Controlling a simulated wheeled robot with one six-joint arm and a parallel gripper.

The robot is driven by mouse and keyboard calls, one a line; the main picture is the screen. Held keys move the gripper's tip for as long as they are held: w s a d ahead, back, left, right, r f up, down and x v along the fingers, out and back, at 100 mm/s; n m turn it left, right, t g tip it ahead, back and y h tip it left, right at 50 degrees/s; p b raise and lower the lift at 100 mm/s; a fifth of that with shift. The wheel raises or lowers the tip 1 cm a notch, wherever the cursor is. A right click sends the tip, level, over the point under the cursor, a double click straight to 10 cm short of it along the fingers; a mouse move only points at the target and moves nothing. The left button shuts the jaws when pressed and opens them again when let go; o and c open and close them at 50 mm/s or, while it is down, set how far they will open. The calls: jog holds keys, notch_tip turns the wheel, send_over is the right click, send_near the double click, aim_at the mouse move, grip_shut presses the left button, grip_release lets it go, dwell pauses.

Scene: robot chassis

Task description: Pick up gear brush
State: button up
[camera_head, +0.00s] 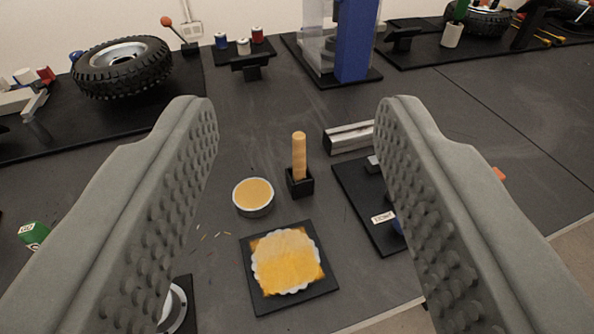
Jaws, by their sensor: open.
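A tan, rod-like handle (299,152), which looks like the gear brush, stands upright in a small black holder (300,184) near the middle of the view. Its lower end is hidden in the holder, so I see no bristles. My gripper (297,108) is open and empty. Its two grey, studded fingers frame the handle on the left and right, and neither touches it. The handle shows between them, apparently farther away on the table.
A round tin (254,197) stands left of the holder, and a black tray with a yellow cloth-like item (286,262) lies in front. A metal channel (349,137) and a black board (353,185) are close on the right.

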jog(key=w+f+m+g, duration=0.2)
jog(key=w+g, duration=0.5)
jog(key=w, duration=0.5)
jog(key=m+g, duration=0.3)
jog(key=g, duration=0.5)
send_over(300, 151)
jog(key=s, duration=0.1)
notch_tip(300, 151, down, 5)
jog(key=shift+h, duration=0.4)
jog(key=f, duration=0.4)
jog(key=w+f, duration=0.1)
jog(key=f, duration=0.7)
jog(key=shift+w+d, duration=0.1)
jog(key=shift+w, duration=0.15)
jog(key=shift+w+f, duration=0.2)
jog(key=shift+f, duration=1.15)
jog(key=shift+w+f, duration=0.2)
jog(key=shift+f, duration=1.1)
grip_shut()
